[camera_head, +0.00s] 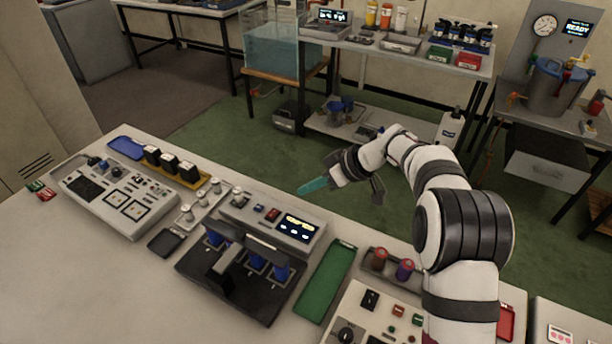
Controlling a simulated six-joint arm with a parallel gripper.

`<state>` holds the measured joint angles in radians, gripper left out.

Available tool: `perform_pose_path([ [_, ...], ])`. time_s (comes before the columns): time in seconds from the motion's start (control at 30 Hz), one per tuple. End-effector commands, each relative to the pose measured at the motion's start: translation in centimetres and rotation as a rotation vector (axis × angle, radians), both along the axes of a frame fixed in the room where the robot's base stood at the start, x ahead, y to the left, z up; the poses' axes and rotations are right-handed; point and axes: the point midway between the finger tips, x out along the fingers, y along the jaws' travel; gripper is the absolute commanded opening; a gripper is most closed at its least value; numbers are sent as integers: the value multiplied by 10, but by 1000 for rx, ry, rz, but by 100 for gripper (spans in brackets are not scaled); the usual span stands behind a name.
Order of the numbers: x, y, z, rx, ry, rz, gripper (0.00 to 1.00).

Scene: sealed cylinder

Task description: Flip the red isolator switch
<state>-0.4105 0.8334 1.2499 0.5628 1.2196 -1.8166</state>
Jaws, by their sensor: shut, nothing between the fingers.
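My gripper (303,190) is shut and empty. Its teal fingers point left and down, and it hangs in the air behind the grey instrument with a lit display (270,219). A small red switch (272,214) sits on top of that instrument, left of the display and beside a small blue one. It may be the isolator switch, but it is too small to read its label or position. My fingers appear apart from it. Other small red controls (392,328) show on the panel at the bottom right, partly beside my arm.
A control box (118,196) and black-capped bottles (170,162) stand left.

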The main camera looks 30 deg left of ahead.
Motion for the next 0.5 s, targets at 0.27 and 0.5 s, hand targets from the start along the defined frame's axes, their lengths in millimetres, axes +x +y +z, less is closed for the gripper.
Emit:
perform_pose_path([
  [0.27, 5, 18, -13, 36, -55, 66, 0],
  [0.5, 4, 21, -17, 35, -53, 65, 0],
])
